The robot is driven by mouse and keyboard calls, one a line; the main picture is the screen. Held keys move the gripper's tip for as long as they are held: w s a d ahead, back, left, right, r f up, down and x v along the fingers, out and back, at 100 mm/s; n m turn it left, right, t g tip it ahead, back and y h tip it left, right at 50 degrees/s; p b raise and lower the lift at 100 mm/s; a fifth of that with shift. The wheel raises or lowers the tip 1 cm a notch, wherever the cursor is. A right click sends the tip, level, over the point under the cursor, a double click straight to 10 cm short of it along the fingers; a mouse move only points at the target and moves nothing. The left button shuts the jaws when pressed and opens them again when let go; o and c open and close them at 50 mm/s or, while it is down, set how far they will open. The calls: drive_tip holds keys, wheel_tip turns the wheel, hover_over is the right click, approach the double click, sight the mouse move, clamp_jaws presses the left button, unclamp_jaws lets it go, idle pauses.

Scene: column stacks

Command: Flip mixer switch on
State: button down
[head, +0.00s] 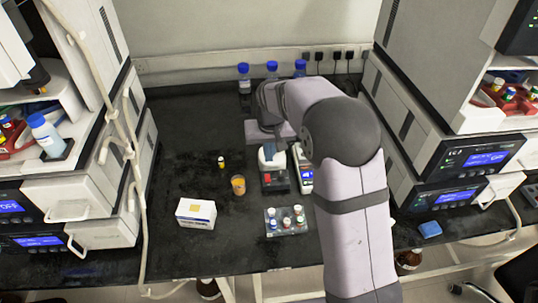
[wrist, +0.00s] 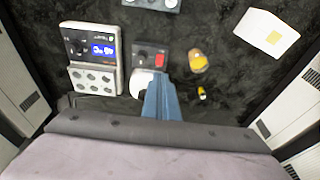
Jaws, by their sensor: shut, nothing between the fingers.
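The mixer (head: 274,184) stands on the black bench, with a white rounded top and a dark front. Its red switch (head: 267,180) is on the front, left of a knob; whether it is on or off is too small to tell. In the wrist view the mixer (wrist: 145,56) shows its red switch (wrist: 159,60) and part of its white top. My gripper (wrist: 160,80) has its blue fingers shut and empty. In that picture its tips overlap the mixer's edge, just below the switch; contact cannot be told.
A white instrument with a blue display (wrist: 91,48) stands close beside the mixer. A vial rack (head: 286,221), an amber beaker (head: 238,186), a small yellow vial (head: 221,162) and a white box (head: 196,213) are nearby. Blue-capped bottles (head: 244,78) stand behind. The bench's left part is clear.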

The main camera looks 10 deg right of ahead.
sight(267, 175)
drive_tip(key=b, duration=0.1)
drive_tip(key=w+b, duration=0.1)
drive_tip(key=b, duration=0.1)
drive_tip(key=shift+w+r, duration=0.2)
drive_tip(key=shift+r, duration=0.05)
drive_tip(key=shift+f, duration=0.1)
idle(0.3)
drive_tip(key=p+x, duration=0.3)
drive_tip(key=x, duration=1)
drive_tip(key=shift+f, duration=0.25)
drive_tip(key=shift+w+f, duration=0.1)
drive_tip(key=shift+f, duration=0.05)
